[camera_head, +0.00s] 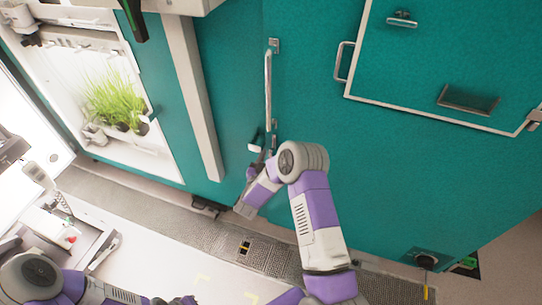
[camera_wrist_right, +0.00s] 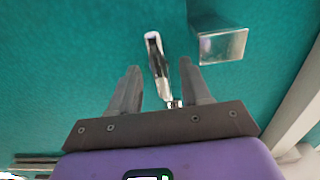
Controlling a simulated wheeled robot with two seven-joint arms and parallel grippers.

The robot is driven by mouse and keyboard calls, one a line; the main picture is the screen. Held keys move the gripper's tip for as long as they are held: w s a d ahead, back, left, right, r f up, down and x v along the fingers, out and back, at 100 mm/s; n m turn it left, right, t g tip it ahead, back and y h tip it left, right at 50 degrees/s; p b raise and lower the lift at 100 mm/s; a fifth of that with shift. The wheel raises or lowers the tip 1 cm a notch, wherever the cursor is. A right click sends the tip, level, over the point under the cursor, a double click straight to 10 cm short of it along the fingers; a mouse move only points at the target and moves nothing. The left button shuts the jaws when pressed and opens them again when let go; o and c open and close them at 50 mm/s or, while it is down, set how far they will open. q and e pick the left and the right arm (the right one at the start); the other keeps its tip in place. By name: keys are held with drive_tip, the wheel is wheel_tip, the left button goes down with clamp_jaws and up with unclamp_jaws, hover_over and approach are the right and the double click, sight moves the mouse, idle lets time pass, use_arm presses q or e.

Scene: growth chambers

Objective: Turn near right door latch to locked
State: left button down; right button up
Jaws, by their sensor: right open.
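The latch shows in the right wrist view as a shiny metal lever (camera_wrist_right: 156,60) on the teal door. It stands between the two fingers of my right gripper (camera_wrist_right: 160,68), which are open on either side of it. I cannot tell whether either finger touches it. In the head view my right gripper (camera_head: 257,163) is at the teal front, below the long vertical handle (camera_head: 268,88); the latch itself is mostly hidden there. My left arm shows at the lower left; its gripper end (camera_head: 183,300) is cut off by the bottom edge.
A pale box-like block (camera_wrist_right: 221,45) stands out from the door right of the latch. A framed hatch (camera_head: 430,75) is at the upper right. Green plants (camera_head: 115,100) stand in an open chamber at left. A grey floor grating (camera_head: 180,213) runs along the chamber's base.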

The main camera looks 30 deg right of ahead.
drive_tip(key=shift+x, duration=0.9)
clamp_jaws()
